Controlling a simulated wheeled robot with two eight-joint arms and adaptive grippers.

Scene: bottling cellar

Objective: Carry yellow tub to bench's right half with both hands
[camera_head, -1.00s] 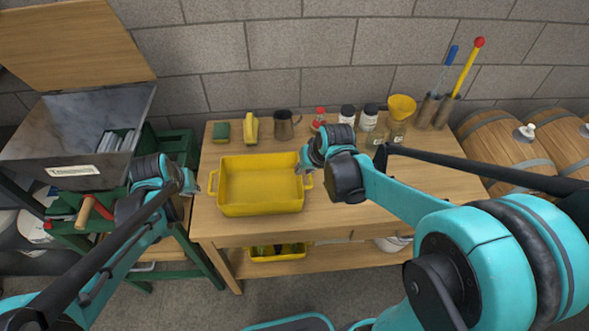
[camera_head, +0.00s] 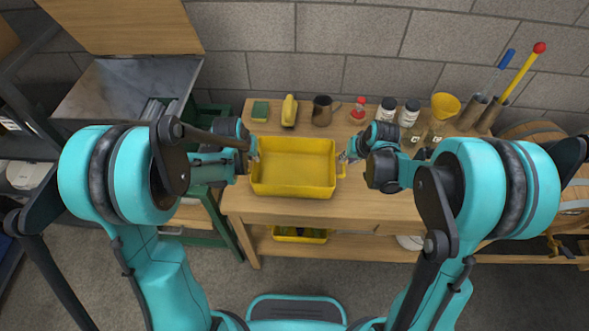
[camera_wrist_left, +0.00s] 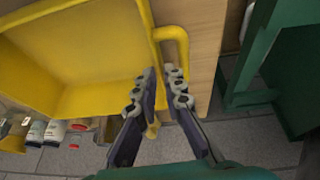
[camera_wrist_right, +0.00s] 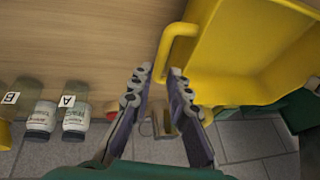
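The yellow tub (camera_head: 294,168) is empty and sits on the left half of the wooden bench (camera_head: 380,208). Its right handle (camera_head: 341,170) shows in the head view. My left gripper (camera_head: 254,154) is at the tub's left end. In the left wrist view its open fingers (camera_wrist_left: 161,71) are close to the left handle (camera_wrist_left: 184,47); contact is unclear. My right gripper (camera_head: 346,157) is at the right end. In the right wrist view its open fingers (camera_wrist_right: 160,71) are just short of the right handle (camera_wrist_right: 168,50).
The front right of the bench looks clear. A green stand is at the left.

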